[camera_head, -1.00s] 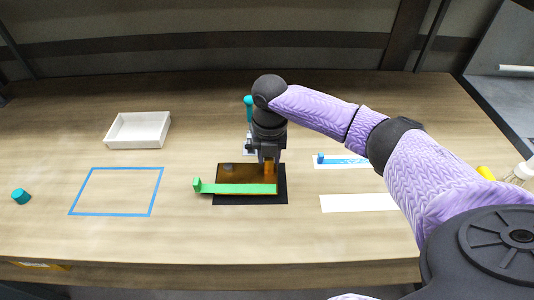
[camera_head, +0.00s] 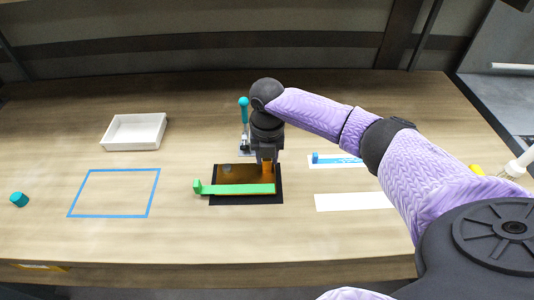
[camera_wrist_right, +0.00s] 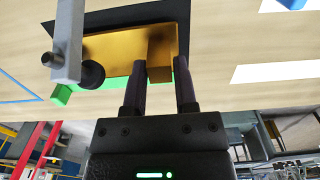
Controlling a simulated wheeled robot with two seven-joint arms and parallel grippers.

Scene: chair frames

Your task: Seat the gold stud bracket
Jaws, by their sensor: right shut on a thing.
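The gold bracket (camera_head: 240,174) lies on a dark pad (camera_head: 245,200), behind a green bar (camera_head: 236,189). My right gripper (camera_head: 266,168) is above the bracket's right end. In the right wrist view its fingers (camera_wrist_right: 160,80) are shut on the bracket's raised gold tab (camera_wrist_right: 161,48). The flat gold plate (camera_wrist_right: 110,45) runs left from that tab, with the green bar (camera_wrist_right: 62,95) along it. A toggle clamp with a teal handle (camera_head: 243,108) stands behind, partly hidden by my arm. Its grey arm with a black tip (camera_wrist_right: 90,74) shows near the plate. Any studs are hidden.
A white tray (camera_head: 134,147) stands at the back left. A blue tape outline (camera_head: 90,170) and a teal cylinder (camera_head: 19,199) are at left. A blue part (camera_head: 340,161) lies on a white strip at right; another strip (camera_head: 352,202) is bare.

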